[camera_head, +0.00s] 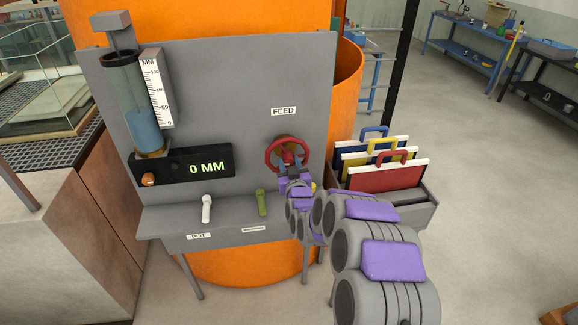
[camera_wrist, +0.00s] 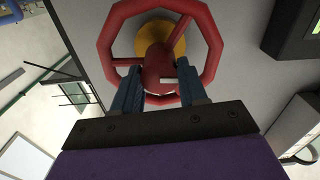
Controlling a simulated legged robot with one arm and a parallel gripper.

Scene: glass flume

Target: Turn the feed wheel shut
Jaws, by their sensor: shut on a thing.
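The red feed wheel (camera_head: 287,155) is mounted on the grey panel (camera_head: 225,90) below the FEED label (camera_head: 283,111). In the wrist view the wheel (camera_wrist: 156,57) shows a faceted rim, a red hub and spokes, with a yellow-brown disc behind it. My gripper (camera_head: 291,170) is at the lower part of the wheel. In the wrist view its two dark fingers (camera_wrist: 159,72) lie on either side of the hub, across the lower rim, and are shut on the wheel. The fingers and the palm hide part of the lower rim.
The gauge column (camera_head: 140,105) holds blue liquid beside an MM scale; the display (camera_head: 190,168) reads 0 MM. A white lever (camera_head: 206,208) and a green lever (camera_head: 261,202) stand on the ledge. A rack (camera_head: 419,208) of coloured panels is close on the right.

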